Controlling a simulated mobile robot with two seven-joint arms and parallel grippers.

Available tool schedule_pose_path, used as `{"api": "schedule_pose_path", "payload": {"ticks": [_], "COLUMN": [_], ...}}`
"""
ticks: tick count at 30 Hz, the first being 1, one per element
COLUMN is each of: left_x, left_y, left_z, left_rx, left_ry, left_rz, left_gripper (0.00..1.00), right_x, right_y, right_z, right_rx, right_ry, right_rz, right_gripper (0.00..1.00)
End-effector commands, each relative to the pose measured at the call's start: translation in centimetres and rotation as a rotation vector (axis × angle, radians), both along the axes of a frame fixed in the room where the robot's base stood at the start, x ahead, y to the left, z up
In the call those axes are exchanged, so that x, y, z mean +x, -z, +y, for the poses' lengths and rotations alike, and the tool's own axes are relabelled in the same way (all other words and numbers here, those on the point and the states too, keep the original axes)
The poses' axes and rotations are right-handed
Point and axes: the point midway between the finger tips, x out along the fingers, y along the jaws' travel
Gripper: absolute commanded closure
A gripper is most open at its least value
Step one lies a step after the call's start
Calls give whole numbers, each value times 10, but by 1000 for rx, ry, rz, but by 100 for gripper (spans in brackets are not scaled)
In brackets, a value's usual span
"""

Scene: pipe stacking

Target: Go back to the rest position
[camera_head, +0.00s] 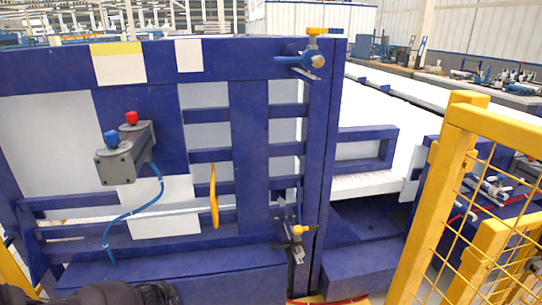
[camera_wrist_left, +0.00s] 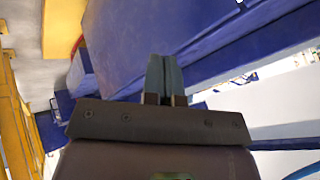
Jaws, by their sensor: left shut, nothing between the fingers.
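My left gripper (camera_wrist_left: 165,68) shows in the left wrist view, with its two grey fingers pressed together and nothing between them. Blue surfaces lie beyond its fingertips, and I cannot tell the exact distance. In the head view, a dark rounded part of my own arm shows at the bottom left edge, and the fingers cannot be made out there. My right gripper is in neither view.
A large blue frame (camera_head: 248,150) fills the left and middle of the head view. It carries a grey button box (camera_head: 118,163) with red and blue buttons and a yellow handle (camera_head: 214,197). A yellow mesh fence (camera_head: 432,200) stands at the right. Workbenches (camera_head: 430,77) are behind.

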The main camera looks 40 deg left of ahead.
Motion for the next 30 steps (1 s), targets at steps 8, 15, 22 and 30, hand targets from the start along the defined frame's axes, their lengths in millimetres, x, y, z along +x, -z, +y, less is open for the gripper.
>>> {"api": "schedule_pose_path", "payload": {"ticks": [8,15,22,30], "left_x": [17,45,21,-31], "left_y": [-10,-36,-89,-171], "left_z": [-19,-140,-270,-353], "left_rx": [35,-42,-175,-312], "left_ry": [102,278,341,225], "left_rz": [-7,-133,-294,-459], "left_gripper": [100,100,100,100], "right_x": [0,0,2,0], "right_y": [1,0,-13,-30], "right_z": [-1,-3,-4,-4], "right_rx": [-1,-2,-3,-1], "right_ry": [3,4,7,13], "right_rz": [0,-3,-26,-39], "right_gripper": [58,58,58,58]}}
